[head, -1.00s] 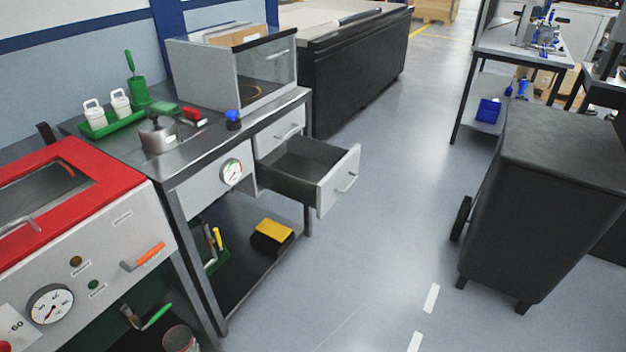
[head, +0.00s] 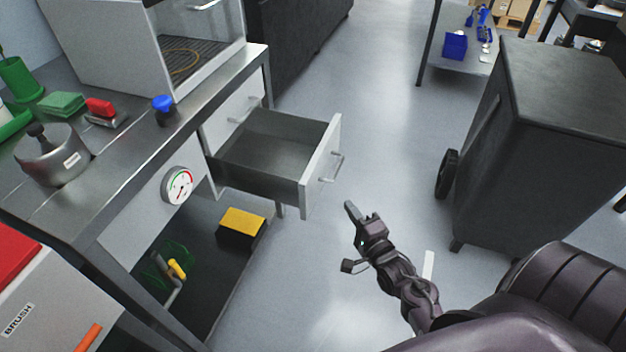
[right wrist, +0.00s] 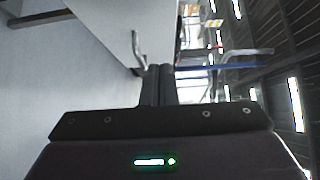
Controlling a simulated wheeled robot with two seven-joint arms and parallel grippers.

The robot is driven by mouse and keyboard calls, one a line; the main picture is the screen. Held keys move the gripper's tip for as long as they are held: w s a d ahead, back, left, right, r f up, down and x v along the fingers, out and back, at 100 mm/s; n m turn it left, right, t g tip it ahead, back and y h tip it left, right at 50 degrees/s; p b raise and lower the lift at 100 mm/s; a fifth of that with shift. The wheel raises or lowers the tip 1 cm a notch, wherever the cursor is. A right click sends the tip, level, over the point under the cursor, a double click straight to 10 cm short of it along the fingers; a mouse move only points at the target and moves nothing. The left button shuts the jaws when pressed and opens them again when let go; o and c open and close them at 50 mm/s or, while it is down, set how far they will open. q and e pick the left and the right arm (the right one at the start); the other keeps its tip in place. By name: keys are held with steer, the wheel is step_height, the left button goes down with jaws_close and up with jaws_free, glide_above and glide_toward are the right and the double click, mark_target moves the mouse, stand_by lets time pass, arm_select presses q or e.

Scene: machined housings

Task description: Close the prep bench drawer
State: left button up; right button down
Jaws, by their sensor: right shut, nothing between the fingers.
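The prep bench drawer (head: 268,150) stands pulled out of the bench (head: 150,165), and its grey interior looks empty. Its white front panel (head: 320,168) carries a bar handle (head: 333,166). My right gripper (head: 350,208) is shut and empty, just right of and in front of the drawer front, apart from it in the head view. In the right wrist view the closed fingers (right wrist: 158,84) point towards a pale panel with a bar handle (right wrist: 136,48), likely the drawer front. Whether they touch it I cannot tell. My left gripper is not in view.
A closed upper drawer sits beside the open one. A yellow-topped box (head: 242,222) lies on the bench's lower shelf. A pot (head: 52,158) and a blue-topped item (head: 164,106) stand on the bench top. A dark wheeled cabinet (head: 560,140) is at right; clear floor lies between.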

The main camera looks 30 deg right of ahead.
glide_toward(315, 175)
steer(key=w+d, duration=0.3)
steer(key=shift+w+a, duration=0.85)
steer(key=shift+w, duration=0.35)
steer(key=shift+w+a, duration=0.3)
steer(key=shift+w, duration=0.05)
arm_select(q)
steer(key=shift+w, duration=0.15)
